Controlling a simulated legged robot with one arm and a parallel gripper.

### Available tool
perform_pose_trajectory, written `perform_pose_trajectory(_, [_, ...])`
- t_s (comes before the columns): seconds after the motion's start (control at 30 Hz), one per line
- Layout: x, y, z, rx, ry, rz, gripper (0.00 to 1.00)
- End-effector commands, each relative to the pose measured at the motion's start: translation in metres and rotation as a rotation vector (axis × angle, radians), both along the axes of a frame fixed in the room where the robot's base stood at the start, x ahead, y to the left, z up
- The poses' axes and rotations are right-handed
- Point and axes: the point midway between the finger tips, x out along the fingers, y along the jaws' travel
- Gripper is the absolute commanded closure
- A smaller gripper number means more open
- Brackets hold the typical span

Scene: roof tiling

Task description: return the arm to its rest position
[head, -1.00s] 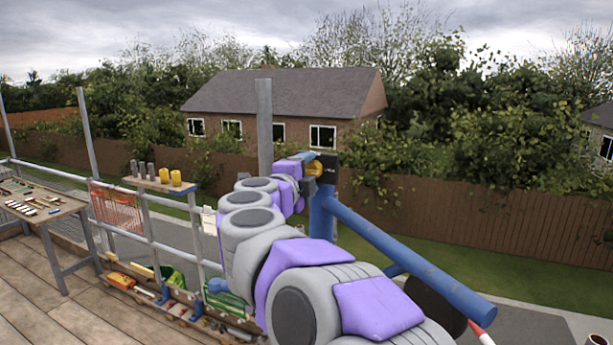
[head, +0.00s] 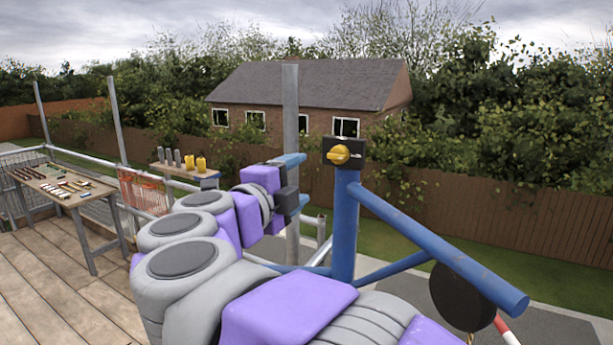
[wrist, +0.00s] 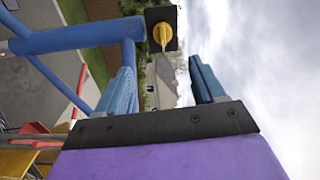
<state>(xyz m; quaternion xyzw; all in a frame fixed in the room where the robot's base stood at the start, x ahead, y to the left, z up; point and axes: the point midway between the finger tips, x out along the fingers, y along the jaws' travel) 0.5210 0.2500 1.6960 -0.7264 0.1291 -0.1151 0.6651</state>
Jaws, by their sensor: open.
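My gripper (head: 299,181) is at the end of my grey and purple arm, left of the blue post in the head view. Its two blue fingers are spread apart with nothing between them, and they also show in the wrist view (wrist: 162,66). The yellow rotary knob (head: 340,154) on its black box stands clear of the fingers. The knob also shows in the wrist view (wrist: 162,33), beyond the fingers.
A blue post (head: 344,225) carries a long blue beam (head: 440,245) to the right, with a black disc (head: 462,297) below it. A grey pole (head: 291,110) rises behind my gripper. A workbench (head: 75,195) with tools and a shelf (head: 188,171) with yellow cylinders stand left.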

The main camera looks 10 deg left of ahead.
Motion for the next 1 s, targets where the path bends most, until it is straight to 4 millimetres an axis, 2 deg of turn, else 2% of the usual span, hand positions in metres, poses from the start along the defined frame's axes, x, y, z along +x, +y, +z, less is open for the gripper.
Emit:
perform_pose_trajectory(0.2, [-0.011, 0.004, -0.001, -0.001, 0.002, -0.002, 0.31])
perform_pose_trajectory(0.57, [-0.01, 0.004, 0.0, -0.007, -0.006, 0.011, 0.31])
perform_pose_trajectory(0.67, [-0.002, 0.005, 0.002, -0.034, -0.033, 0.065, 0.31])
perform_pose_trajectory(0.83, [0.012, 0.014, 0.008, -0.152, -0.108, 0.267, 0.31])
perform_pose_trajectory(1.0, [0.01, 0.029, -0.013, -0.338, -0.123, 0.506, 0.31])
